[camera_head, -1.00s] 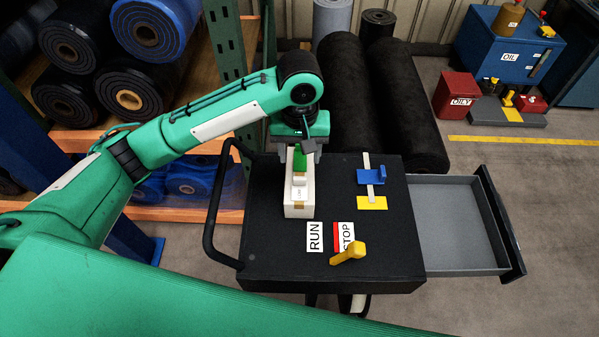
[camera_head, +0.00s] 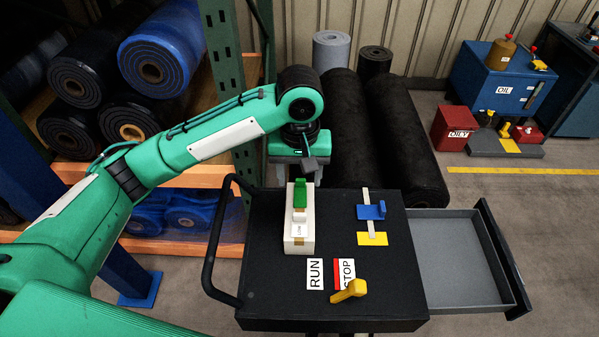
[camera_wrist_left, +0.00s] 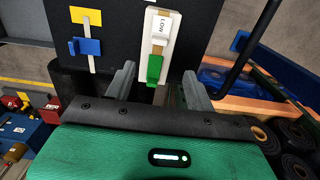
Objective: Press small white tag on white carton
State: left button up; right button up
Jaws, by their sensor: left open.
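The white carton (camera_head: 291,238) stands on the black cart top in the head view, with a green block (camera_head: 300,193) on its far part. The small white tag (camera_head: 299,217), marked LOW, sits on the carton nearer to me. In the left wrist view the tag (camera_wrist_left: 162,24) is at the top and the green block (camera_wrist_left: 154,69) is closer to the fingers. My left gripper (camera_wrist_left: 160,86) is open, its two grey fingers apart with nothing between them. In the head view it hangs beyond the carton's far end, apart from the tag. My right gripper is not seen.
On the cart (camera_head: 270,295) are a blue slider (camera_head: 371,212), a yellow plate (camera_head: 372,239), RUN (camera_head: 315,274) and STOP labels, and a yellow lever (camera_head: 348,291). An open grey drawer (camera_head: 450,255) sticks out right. Dark rolls (camera_head: 405,130) lie behind.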

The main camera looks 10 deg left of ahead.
pick_arm(q)
notch_tip(320, 180, up, 6)
jog(key=p, duration=0.2)
dwell(1.0)
jog(key=shift+w+a+r, duration=0.3)
jog(key=shift+w+r, duration=0.5)
jog(key=shift+w, duration=0.2)
jog(key=shift+w+a+r, duration=0.25)
jog(key=shift+w+r, duration=0.5)
jog(key=shift+w, duration=0.2)
dwell(0.3)
